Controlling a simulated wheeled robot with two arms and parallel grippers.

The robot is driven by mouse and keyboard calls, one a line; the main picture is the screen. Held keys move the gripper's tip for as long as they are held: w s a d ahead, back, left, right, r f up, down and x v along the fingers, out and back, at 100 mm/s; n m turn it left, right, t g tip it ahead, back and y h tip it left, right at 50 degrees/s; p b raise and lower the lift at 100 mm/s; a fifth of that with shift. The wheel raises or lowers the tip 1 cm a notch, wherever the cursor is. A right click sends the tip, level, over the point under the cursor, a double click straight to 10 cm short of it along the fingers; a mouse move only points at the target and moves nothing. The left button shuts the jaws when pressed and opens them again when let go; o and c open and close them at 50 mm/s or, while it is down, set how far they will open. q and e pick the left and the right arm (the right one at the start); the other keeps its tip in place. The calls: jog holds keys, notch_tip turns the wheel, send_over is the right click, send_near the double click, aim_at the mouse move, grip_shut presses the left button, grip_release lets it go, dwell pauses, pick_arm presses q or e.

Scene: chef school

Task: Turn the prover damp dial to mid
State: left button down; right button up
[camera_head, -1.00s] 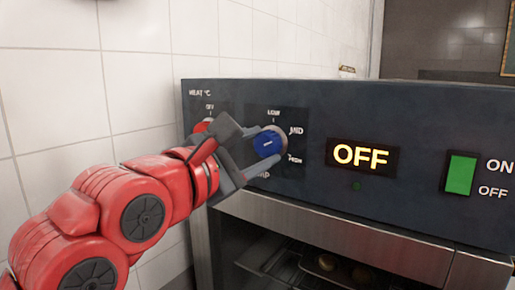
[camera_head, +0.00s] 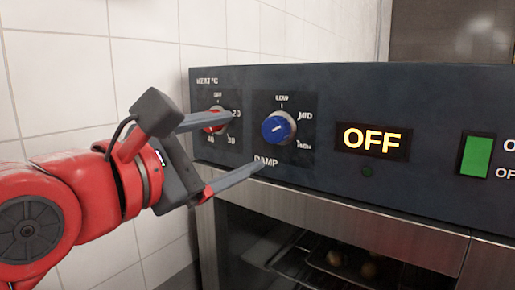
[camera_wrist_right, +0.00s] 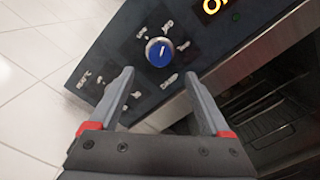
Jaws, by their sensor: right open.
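The blue damp dial (camera_head: 279,128) sits on the dark control panel, with LOW, MID and HIGH marks around it and DAMP below. Its white line runs nearly level, tilted slightly up to the right, roughly toward MID. The wrist view also shows the dial (camera_wrist_right: 159,52), its line aimed roughly at the MID label. My right gripper (camera_head: 248,140) is open and empty, its fingers apart from the dial on its left side. In the wrist view the dial shows beyond the gap between the fingertips (camera_wrist_right: 159,75). My left gripper is not in view.
A red heat dial (camera_head: 214,119) is left of the damp dial, partly behind my upper finger. To the right are a lit OFF display (camera_head: 371,140) and a green switch (camera_head: 475,156). The prover's chamber with racks (camera_head: 325,262) is below. A white tiled wall stands left.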

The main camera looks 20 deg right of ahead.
jog(key=b+v, duration=0.1)
jog(key=v, duration=0.8)
jog(key=shift+s+a, duration=0.25)
